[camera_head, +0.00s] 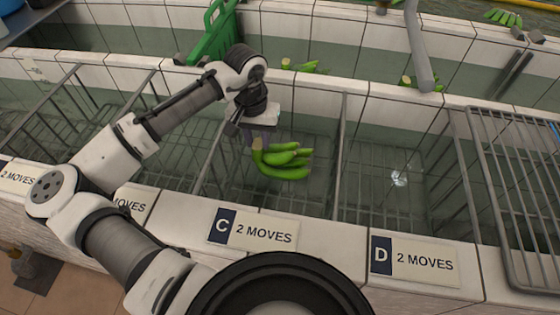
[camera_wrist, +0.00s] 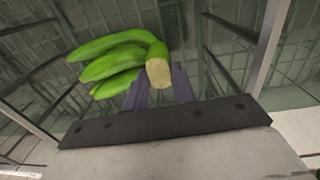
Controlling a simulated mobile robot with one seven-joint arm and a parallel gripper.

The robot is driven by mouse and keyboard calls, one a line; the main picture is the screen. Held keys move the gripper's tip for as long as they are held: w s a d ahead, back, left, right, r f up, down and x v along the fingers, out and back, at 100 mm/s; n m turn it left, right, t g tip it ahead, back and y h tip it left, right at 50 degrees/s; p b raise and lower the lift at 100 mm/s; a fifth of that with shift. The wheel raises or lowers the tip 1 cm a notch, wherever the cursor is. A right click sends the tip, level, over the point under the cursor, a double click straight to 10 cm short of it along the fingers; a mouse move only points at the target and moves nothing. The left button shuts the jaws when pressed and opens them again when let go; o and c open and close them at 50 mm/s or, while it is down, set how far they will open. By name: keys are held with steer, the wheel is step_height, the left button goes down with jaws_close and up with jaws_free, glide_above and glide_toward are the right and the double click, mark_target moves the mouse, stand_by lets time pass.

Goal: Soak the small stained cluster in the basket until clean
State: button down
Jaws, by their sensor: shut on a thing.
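A small green banana cluster (camera_head: 285,160) hangs from my gripper (camera_head: 258,138) over the wire compartment behind the label C. My gripper is shut on the cluster's cut stem end, and the fingers point down. In the wrist view the cluster (camera_wrist: 122,58) shows its pale cut crown (camera_wrist: 159,73) between the purple fingers (camera_wrist: 160,92). The fruit skin looks mostly plain green, and I cannot make out a stain. I cannot tell whether its lower side touches water.
Wire dividers (camera_head: 340,150) split the trough into compartments. Labels C (camera_head: 252,231) and D (camera_head: 414,261), both reading "2 MOVES", sit on the front ledge. A metal rack (camera_head: 520,180) lies at right. A green crate (camera_head: 213,35) and other banana clusters (camera_head: 304,67) are behind.

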step_height(320, 180, up, 23)
steer(key=p, duration=0.7)
steer(key=shift+p, duration=0.4)
stand_by(0.8)
steer(key=shift+r, duration=0.1)
steer(key=shift+d, duration=0.1)
